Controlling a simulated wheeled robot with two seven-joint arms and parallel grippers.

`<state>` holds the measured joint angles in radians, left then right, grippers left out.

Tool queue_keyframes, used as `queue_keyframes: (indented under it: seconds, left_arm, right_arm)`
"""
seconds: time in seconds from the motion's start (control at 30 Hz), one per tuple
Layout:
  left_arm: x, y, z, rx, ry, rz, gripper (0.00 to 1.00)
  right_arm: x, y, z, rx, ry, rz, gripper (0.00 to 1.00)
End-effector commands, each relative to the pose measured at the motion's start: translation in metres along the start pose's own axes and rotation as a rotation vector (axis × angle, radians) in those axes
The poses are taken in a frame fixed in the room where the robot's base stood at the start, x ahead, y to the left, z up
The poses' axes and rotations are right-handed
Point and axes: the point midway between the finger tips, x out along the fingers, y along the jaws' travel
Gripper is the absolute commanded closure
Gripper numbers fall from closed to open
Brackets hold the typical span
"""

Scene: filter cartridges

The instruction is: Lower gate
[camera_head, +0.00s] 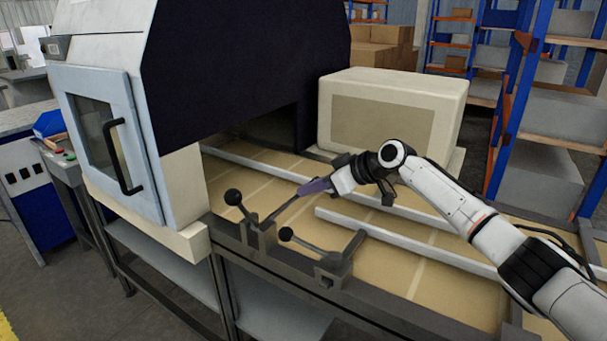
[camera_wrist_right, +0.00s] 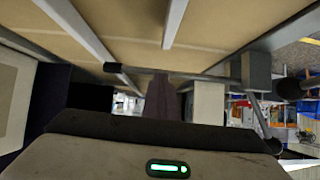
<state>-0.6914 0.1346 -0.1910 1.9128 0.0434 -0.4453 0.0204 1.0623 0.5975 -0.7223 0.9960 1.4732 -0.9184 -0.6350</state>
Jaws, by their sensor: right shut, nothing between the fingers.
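Two levers with black ball knobs are mounted on brackets along the conveyor's front edge. The left lever (camera_head: 279,210) has its knob (camera_head: 233,197) raised at the front, and its thin bar slants up and inward over the belt. The right lever (camera_head: 312,245) lies low, its knob to the left of its bracket (camera_head: 345,262). I cannot tell which part is the gate. My right gripper (camera_head: 314,187) is shut and empty, its purple fingertips close to the inner end of the left lever's bar. The wrist view shows the fingers (camera_wrist_right: 160,98) overlapping a bar (camera_wrist_right: 200,77); contact is unclear. My left gripper is out of view.
A machine with a pale door (camera_head: 105,145) and dark hood stands left, over the belt. A large cream box-shaped unit (camera_head: 390,110) stands behind my right gripper. Light rails (camera_head: 400,243) run along the tan belt. Blue and orange shelving (camera_head: 510,100) is at the back right.

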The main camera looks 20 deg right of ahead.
Motion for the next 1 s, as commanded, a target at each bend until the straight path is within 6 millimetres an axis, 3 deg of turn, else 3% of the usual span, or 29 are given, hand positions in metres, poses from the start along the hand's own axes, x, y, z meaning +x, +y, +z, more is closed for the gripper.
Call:
queue_keyframes:
  seconds: [0.47, 0.67, 0.73, 1.0]
  left_arm:
    - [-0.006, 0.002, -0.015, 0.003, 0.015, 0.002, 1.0]
    - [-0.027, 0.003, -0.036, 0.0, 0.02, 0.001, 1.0]
    - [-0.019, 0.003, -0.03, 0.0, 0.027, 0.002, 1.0]
    - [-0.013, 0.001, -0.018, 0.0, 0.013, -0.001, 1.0]
  right_arm:
    - [-0.007, -0.001, -0.01, 0.001, 0.003, -0.001, 1.0]
    - [-0.034, 0.0, -0.039, 0.001, 0.004, -0.001, 1.0]
    - [-0.045, 0.001, -0.028, 0.0, 0.002, 0.002, 1.0]
    - [-0.102, -0.001, -0.028, -0.001, 0.001, 0.001, 1.0]
